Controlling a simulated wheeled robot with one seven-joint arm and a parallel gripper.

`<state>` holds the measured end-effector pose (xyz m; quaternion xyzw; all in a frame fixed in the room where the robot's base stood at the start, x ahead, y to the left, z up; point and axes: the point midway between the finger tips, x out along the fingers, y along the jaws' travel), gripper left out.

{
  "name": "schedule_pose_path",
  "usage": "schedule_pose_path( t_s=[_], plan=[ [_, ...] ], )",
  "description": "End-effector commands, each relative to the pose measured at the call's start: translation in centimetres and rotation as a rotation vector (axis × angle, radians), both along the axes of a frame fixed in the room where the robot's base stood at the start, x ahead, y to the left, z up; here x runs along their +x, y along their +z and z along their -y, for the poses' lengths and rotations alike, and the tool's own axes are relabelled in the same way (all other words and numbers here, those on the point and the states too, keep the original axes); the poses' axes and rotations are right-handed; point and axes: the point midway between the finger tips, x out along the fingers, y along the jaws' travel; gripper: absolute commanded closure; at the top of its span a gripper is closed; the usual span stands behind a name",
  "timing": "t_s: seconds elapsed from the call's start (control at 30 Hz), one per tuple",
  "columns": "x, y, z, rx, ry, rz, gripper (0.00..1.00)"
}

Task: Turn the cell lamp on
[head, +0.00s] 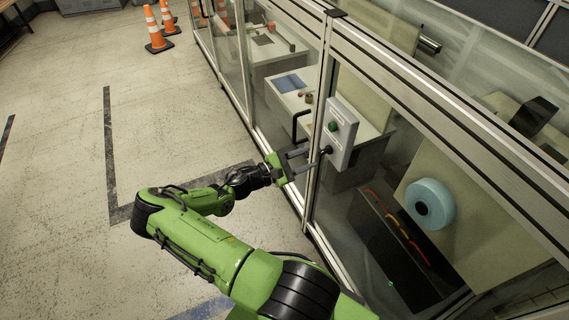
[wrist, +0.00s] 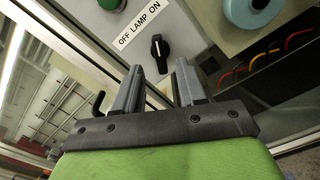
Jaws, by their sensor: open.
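A grey control box (head: 340,133) is mounted on the frame post of the glazed cell. It carries a green round button (head: 333,126) and, below it, a black rotary switch (head: 326,150). In the wrist view the black switch (wrist: 159,50) sits under a white label (wrist: 138,25) reading "OFF LAMP ON". The green button (wrist: 110,4) is partly cut off at the top edge. My gripper (head: 306,158) is open in front of the box. In the wrist view its two fingers (wrist: 159,75) stand on either side of the switch, apart from it as far as I can tell.
A black door handle (head: 297,124) is on the cell frame left of the box. A blue roll (head: 430,202) and coloured cables (head: 402,232) are behind the glass. Orange cones (head: 155,30) stand far back. The floor to the left is clear.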

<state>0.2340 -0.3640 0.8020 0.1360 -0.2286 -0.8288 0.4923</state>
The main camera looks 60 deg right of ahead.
Motion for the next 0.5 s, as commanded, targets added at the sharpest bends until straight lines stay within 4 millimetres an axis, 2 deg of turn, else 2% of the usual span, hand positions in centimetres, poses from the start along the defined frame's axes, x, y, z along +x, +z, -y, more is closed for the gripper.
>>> schedule_pose_path(
  t_s=[0.1,0.3,0.5],
  plan=[
    [1.8,0.2,-3.1,0.001,0.005,0.002,0.6],
    [4.0,0.1,-7.2,0.001,0.003,0.002,0.6],
    [4.7,0.0,-8.6,0.0,0.0,0.0,0.6]
  ],
)
